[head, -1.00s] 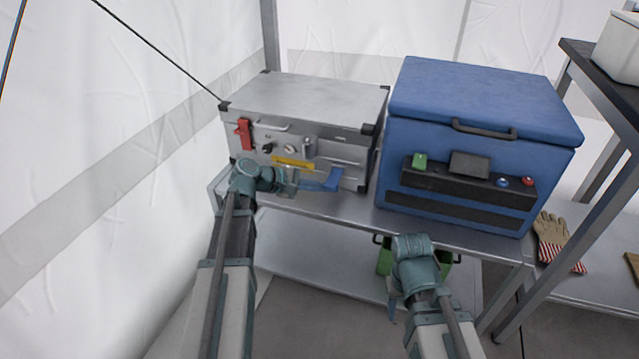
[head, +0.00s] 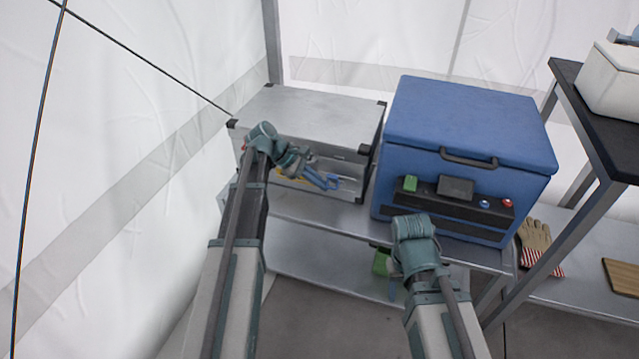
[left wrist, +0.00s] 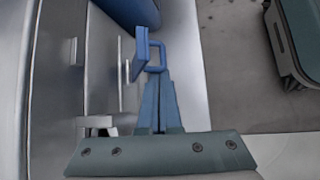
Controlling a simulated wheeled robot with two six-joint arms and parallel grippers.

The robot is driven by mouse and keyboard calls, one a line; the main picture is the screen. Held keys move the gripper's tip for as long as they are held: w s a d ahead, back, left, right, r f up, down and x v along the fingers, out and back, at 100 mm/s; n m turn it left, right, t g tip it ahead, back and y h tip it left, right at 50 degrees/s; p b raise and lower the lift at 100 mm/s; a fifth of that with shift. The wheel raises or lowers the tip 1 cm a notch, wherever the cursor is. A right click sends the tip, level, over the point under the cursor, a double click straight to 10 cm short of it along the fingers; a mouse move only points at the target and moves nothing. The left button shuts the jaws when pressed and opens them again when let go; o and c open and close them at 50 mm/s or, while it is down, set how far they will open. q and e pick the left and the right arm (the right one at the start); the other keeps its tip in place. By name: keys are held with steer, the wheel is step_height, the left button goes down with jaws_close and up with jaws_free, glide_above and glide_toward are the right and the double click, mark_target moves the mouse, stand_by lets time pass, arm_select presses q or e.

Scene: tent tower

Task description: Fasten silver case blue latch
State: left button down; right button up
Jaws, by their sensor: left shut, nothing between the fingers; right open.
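The silver case (head: 315,107) stands on the metal shelf with its lid down. Its blue latch (head: 332,182) sits at the right part of the front face. In the left wrist view the blue latch (left wrist: 142,50) sticks out from the case front, with a plate and a loop. My left gripper (head: 316,176) is shut and empty. In the left wrist view its fingertips (left wrist: 155,78) are right at the latch; I cannot tell whether they touch it. My right gripper (head: 393,288) is low in front of the shelf, open, its fingers mostly hidden by its wrist.
A blue cooler box (head: 465,125) stands close to the right of the case. My left arm hides much of the case's left front, including most of a red part. A green container (head: 381,262) is below. Gloves (head: 537,245) lie at right. Tent wall borders the left.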

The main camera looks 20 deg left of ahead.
arm_select(q)
steer(key=shift+w+r+p, duration=0.5)
steer(key=shift+r+p, duration=0.05)
steer(key=shift+r, duration=0.2)
steer(key=shift+w+r, duration=0.1)
stand_by(0.3)
steer(key=p+v, duration=1)
steer(key=v, duration=0.3)
steer(key=shift+a+r, duration=0.2)
steer(key=shift+r, duration=0.1)
